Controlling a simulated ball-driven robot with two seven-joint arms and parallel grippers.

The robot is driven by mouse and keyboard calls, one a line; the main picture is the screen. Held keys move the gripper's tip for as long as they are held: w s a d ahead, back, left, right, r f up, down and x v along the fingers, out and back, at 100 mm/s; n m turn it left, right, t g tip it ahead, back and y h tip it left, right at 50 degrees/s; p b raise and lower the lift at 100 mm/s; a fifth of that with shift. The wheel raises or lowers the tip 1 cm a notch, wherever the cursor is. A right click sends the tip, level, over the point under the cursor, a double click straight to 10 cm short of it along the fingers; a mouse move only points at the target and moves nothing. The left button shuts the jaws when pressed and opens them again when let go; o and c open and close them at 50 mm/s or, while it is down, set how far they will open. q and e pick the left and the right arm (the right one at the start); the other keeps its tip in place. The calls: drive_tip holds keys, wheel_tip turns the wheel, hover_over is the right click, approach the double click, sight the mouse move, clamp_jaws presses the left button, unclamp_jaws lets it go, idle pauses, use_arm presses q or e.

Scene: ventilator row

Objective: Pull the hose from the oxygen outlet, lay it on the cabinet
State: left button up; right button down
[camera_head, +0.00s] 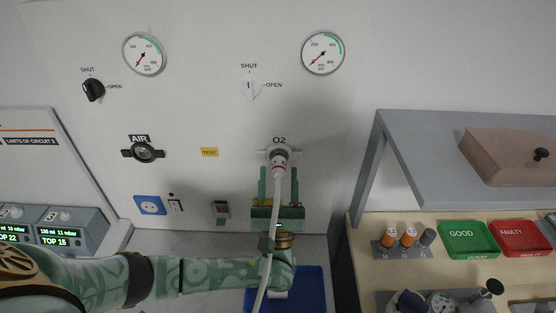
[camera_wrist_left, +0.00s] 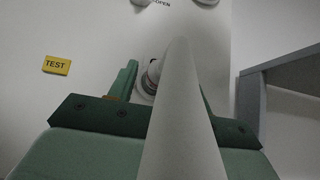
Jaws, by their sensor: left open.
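The white hose (camera_head: 275,208) hangs from the oxygen outlet (camera_head: 263,152), marked O2, on the wall panel. Its white end fitting with red marks (camera_head: 279,168) sits at the outlet. My left gripper (camera_head: 278,176) is open just below the outlet, fingers pointing up on either side of the hose. In the left wrist view the hose (camera_wrist_left: 180,125) runs large between the fingers and hides part of the right one; the outlet end (camera_wrist_left: 151,76) shows beyond. The grey surface below the panel (camera_head: 200,243) appears to be the cabinet top. My right gripper is out of view.
A blue tray (camera_head: 318,290) lies behind my left wrist. The AIR outlet (camera_head: 143,152), a blue socket (camera_head: 150,205) and a red switch (camera_head: 221,209) are left of the gripper. A grey shelf (camera_head: 400,165) stands right, over a bench with green (camera_head: 468,252) and red trays.

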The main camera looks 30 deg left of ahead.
use_arm(q)
drive_tip(key=shift+w+a+r, duration=0.1)
drive_tip(key=shift+w+r, duration=0.05)
idle(0.6)
clamp_jaws()
